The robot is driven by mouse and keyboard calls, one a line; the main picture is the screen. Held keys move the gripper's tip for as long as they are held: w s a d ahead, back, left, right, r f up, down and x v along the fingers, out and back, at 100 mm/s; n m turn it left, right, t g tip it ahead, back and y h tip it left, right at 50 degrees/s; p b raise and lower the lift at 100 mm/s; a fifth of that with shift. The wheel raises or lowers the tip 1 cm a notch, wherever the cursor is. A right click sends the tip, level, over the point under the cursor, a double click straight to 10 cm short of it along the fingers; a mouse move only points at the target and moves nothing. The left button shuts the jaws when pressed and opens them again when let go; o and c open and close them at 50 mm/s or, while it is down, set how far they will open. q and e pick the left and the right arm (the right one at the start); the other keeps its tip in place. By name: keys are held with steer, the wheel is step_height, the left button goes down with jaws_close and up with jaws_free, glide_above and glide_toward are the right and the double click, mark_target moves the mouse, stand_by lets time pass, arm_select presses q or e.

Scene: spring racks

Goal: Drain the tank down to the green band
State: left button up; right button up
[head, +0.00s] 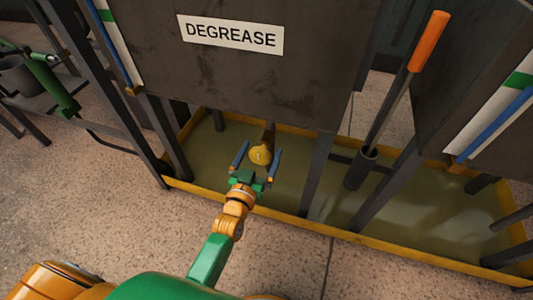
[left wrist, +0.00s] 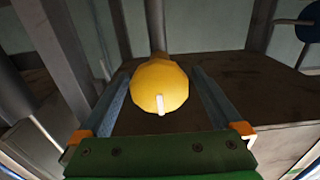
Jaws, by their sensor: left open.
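The dark tank (head: 250,90) labelled DEGREASE stands over a yellow-rimmed basin. At its left edge is a white gauge strip with a green band (head: 105,15) and a blue column (head: 124,60); the blue runs past the band to the picture's top edge. A round yellow valve knob (head: 261,154) sits on a pipe under the tank. My left gripper (head: 259,159) is open, its fingers on either side of the knob. In the left wrist view the knob (left wrist: 160,85) shows a white mark at its lower side, with visible gaps to both fingers. My right gripper is not in view.
The basin (head: 390,243) holds murky liquid. Right of the knob are dark rack legs and an orange-handled rod (head: 428,41) in a dark socket. A second tank (head: 465,75) with its own gauge stands at right.

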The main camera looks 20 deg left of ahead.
arm_select(q)
steer(key=shift+w, duration=1.05)
steer(key=c, duration=1.3)
steer(key=shift+o, duration=0.2)
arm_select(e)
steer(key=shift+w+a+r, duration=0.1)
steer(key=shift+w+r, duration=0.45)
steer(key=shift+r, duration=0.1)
arm_select(q)
steer(key=shift+n+p, duration=0.3)
steer(key=shift+n, duration=0.9)
steer(key=n, duration=0.3)
steer(key=shift+p, duration=0.35)
steer(key=shift+f+n, duration=0.1)
steer(key=shift+n, duration=1.7)
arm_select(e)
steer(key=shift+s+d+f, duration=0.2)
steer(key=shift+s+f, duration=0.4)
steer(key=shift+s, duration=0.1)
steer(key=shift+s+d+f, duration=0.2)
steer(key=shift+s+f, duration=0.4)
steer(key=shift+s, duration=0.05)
